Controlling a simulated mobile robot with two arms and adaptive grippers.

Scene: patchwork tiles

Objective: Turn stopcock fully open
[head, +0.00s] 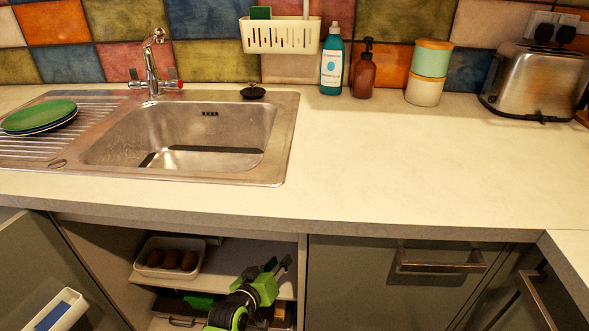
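I cannot make out a stopcock in the head view; the inside of the open cupboard (95,235) under the sink is partly hidden by the worktop and my arm. My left gripper (279,264), green and black, reaches into the right side of this cupboard, just above the shelf. Its two fingers point up and to the right, with a gap between their tips, and I see nothing held. My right gripper is not in view.
A tray of eggs (168,259) sits on the cupboard shelf (232,278), left of my gripper. The open door (45,265) carries a white holder (62,311). Above are the sink (190,137), chrome tap (151,65) and plates (40,114). The worktop (420,165) is largely clear.

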